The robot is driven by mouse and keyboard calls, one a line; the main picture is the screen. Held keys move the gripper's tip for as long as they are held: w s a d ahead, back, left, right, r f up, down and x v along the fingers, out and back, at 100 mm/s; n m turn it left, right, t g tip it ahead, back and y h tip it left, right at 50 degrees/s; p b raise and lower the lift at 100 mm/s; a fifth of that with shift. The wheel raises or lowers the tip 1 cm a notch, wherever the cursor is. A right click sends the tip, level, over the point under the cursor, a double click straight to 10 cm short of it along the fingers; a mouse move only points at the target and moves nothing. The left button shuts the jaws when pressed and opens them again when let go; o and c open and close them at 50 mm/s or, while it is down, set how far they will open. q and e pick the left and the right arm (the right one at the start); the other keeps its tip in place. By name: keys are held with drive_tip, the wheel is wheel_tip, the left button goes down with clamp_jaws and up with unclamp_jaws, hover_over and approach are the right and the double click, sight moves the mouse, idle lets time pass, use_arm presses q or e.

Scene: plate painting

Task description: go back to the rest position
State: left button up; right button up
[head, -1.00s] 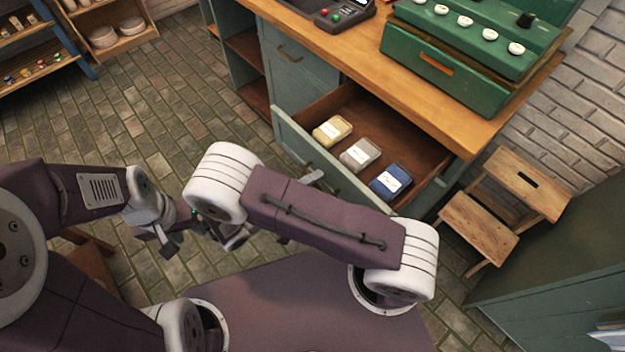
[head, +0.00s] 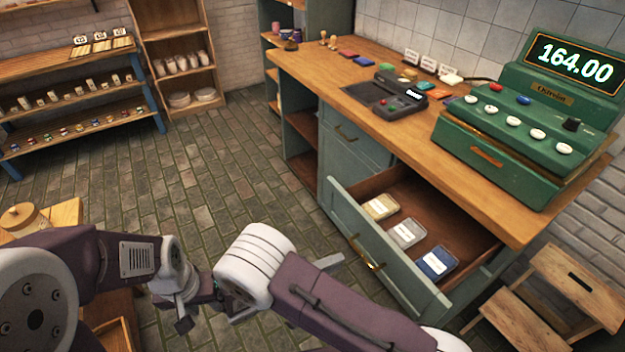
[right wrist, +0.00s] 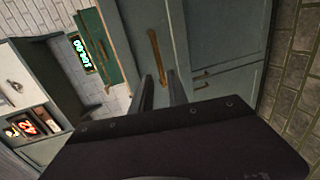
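My left gripper (head: 212,318) hangs at the lower left of the head view, above the floor. Its dark fingers look spread, with nothing seen between them. My right arm crosses the bottom of the head view and mostly hides its gripper; a grey piece (head: 328,262) sticks out behind the arm in front of the drawer. In the right wrist view the right gripper (right wrist: 161,92) shows two fingers apart and nothing between them. They point towards the green-grey cabinet front.
The counter's drawer (head: 385,250) is pulled out, holding yellow (head: 380,207), grey (head: 406,233) and blue (head: 437,262) boxes. A green register (head: 525,130) stands on the wooden counter. A step stool (head: 545,305) is at right, a small table (head: 65,213) at left. Brick floor between is free.

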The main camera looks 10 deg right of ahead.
drive_tip(key=w+d+r+m+g+p, duration=0.2)
drive_tip(key=d+r+m+g+p, duration=0.3)
drive_tip(key=d+r, duration=0.45)
drive_tip(key=s+d+r+m+g+y+p, duration=0.4)
drive_tip(key=s+d+r+m+y, duration=0.1)
drive_tip(key=s+r, duration=0.25)
drive_tip(key=s+a+y+p, duration=0.2)
drive_tip(key=s+y, duration=0.3)
drive_tip(key=y, duration=0.1)
drive_tip(key=w+a+f+n+t+y, duration=0.3)
drive_tip(key=a+n+t, duration=0.1)
drive_tip(key=a, duration=0.3)
drive_tip(key=shift+w+n+t+y, duration=0.3)
drive_tip(key=shift+n+y, duration=0.1)
drive_tip(key=shift+n, duration=0.4)
drive_tip(key=shift+s, duration=0.1)
